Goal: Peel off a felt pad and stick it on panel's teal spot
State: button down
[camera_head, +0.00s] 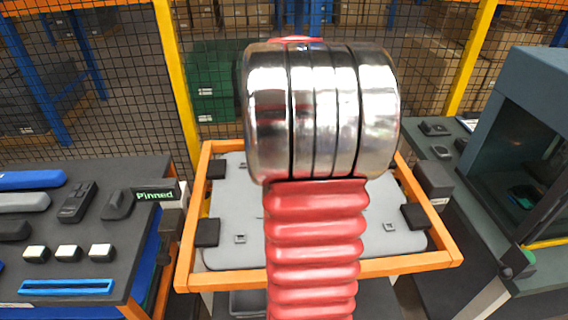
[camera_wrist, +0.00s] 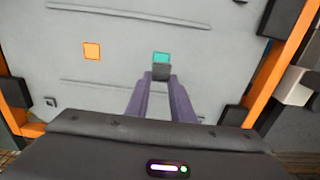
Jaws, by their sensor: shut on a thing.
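The grey panel (camera_wrist: 130,30) fills most of the wrist view, with a teal spot (camera_wrist: 161,58) near its middle and an orange square (camera_wrist: 92,51) to the left. My gripper (camera_wrist: 161,78) is shut on a small dark grey felt pad (camera_wrist: 161,71). The pad is just below the teal spot in the picture and overlaps its lower edge. I cannot tell whether it touches the panel. In the head view the panel (camera_head: 232,222) lies in an orange frame (camera_head: 190,232); my arm hides its middle, both spots and my gripper.
Dark clamps (camera_head: 207,232) sit along the frame's sides. On the left, a dark table (camera_head: 60,220) holds several white-topped blocks (camera_head: 68,252), a blue strip (camera_head: 66,287) and tools. A dark cabinet (camera_head: 525,130) stands at the right. A mesh fence (camera_head: 110,90) runs behind.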

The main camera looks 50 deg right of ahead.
jog(key=shift+f, duration=2.25)
jog(key=shift+s, duration=0.1)
jog(key=shift+a+f, duration=0.1)
jog(key=shift+f, duration=0.5)
dwell(1.0)
jog(key=c, duration=1.5)
grip_release()
jog(key=shift+o, duration=0.2)
jog(key=shift+r, duration=0.1)
notch_tip(320, 180, up, 14)
jog(key=shift+f, duration=0.2)
